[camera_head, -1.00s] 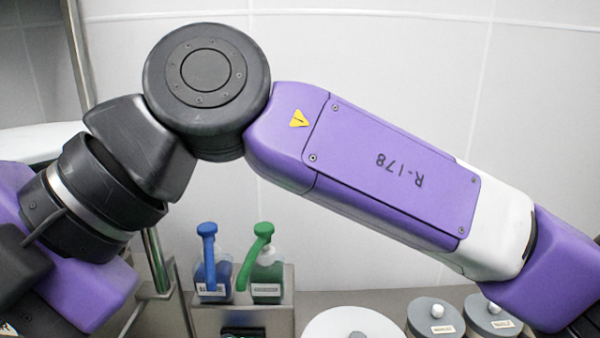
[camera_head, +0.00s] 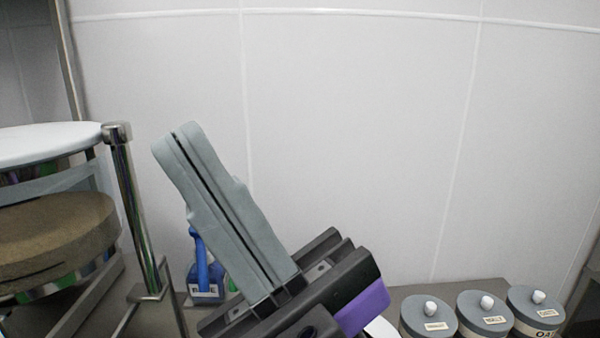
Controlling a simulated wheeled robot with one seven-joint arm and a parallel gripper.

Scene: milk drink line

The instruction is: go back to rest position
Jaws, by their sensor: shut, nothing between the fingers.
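My gripper (camera_head: 178,137) is raised in the lower middle of the head view, pointing up and to the left. Its two long grey fingers lie side by side, shut, with nothing between them. Its dark base and a purple part show at the bottom edge. The fingers stand in front of the pale wall and touch nothing that I can see. The rest of my arm is out of view.
A blue-topped bottle (camera_head: 203,273) stands behind the gripper, partly hidden. Several grey lidded jars (camera_head: 483,312) stand at the lower right. At left is a rack with a metal post (camera_head: 130,200), a white round top (camera_head: 45,145) and a brown disc (camera_head: 55,235).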

